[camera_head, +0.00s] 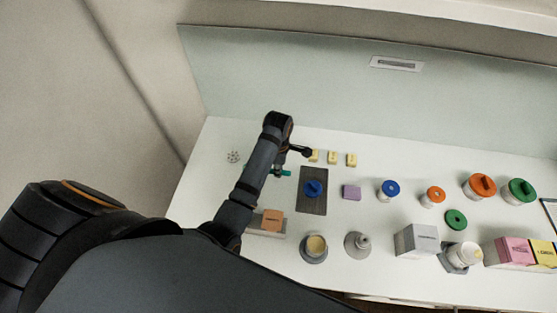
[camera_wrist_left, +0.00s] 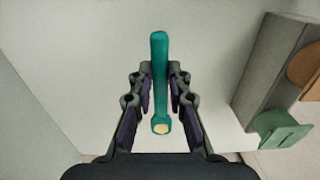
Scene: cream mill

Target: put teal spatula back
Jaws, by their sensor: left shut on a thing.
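The teal spatula (camera_wrist_left: 160,75) stands lengthwise between the fingers of my left gripper (camera_wrist_left: 160,90) in the left wrist view, with a pale tan spot at its near end. The gripper is shut on it. In the head view a small teal part of the spatula (camera_head: 284,173) shows beside my left forearm, above the left part of the white table. Most of the gripper is hidden behind the arm there. My right gripper is not in view.
A dark mat (camera_head: 314,201) with a blue-topped thing lies right of the arm. An orange-labelled block (camera_head: 271,221) is near the forearm. Several lidded jars stand at the right. The wrist view shows a grey block (camera_wrist_left: 270,75) with a green tag (camera_wrist_left: 280,130).

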